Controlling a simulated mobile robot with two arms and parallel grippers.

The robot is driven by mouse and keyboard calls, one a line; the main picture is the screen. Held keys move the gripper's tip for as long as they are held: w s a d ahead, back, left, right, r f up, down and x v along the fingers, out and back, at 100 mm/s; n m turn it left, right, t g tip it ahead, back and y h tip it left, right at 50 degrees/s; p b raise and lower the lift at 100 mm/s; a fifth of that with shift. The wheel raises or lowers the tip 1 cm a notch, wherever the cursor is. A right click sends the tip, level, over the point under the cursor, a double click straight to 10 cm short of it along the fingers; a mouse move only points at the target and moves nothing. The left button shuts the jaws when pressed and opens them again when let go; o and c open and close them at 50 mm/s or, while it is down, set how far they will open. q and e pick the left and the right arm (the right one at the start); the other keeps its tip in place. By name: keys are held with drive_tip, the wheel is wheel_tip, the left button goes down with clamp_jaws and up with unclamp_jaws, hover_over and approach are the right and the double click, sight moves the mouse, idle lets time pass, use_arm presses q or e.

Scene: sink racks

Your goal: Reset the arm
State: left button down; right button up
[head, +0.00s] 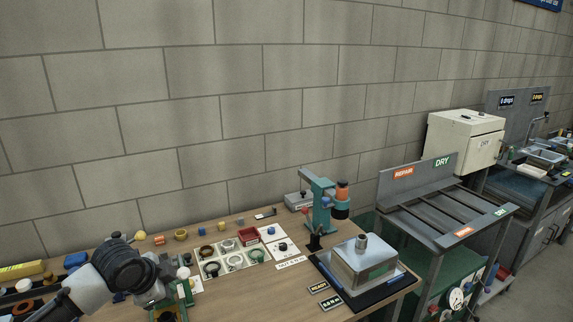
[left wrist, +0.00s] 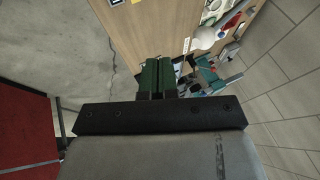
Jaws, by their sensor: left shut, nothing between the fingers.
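My left arm (head: 90,285) comes in from the lower left in the head view, over the near left part of the wooden workbench (head: 225,300). Its black wrist joint is bent. My left gripper (head: 170,310) has green fingers and is partly cut off by the bottom edge. In the left wrist view the two green fingers (left wrist: 158,76) lie close together, shut with nothing between them. The bench edge and the concrete floor show beyond them. My right gripper is in neither view.
A sorting tray (head: 233,262) with several rings stands right of my left gripper. Further right are a teal press stand (head: 320,205) and a metal box (head: 362,265) on a black mat. A grey rack (head: 440,212) marked REPAIR and DRY stands beyond. A block wall (head: 200,130) closes the back.

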use_arm(q)
drive_tip(key=s+d+f+n+g+h, duration=0.1)
drive_tip(key=s+d+f+n, duration=0.2)
drive_tip(key=s+d+f, duration=0.85)
drive_tip(key=s+a+f+n+g+y, duration=0.15)
drive_tip(key=s+n, duration=0.55)
drive_tip(key=s, duration=1.1)
wheel_tip(320, 180, down, 27)
drive_tip(key=g+b, duration=0.1)
drive_tip(key=b, duration=0.2)
drive_tip(key=s+a+f+g+y+b, duration=0.1)
drive_tip(key=s+a+f+b, duration=0.1)
drive_tip(key=s+f, duration=1.5)
wheel_tip(320, 180, down, 3)
drive_tip(key=shift+a+f, duration=0.1)
drive_tip(key=shift+a, duration=0.3)
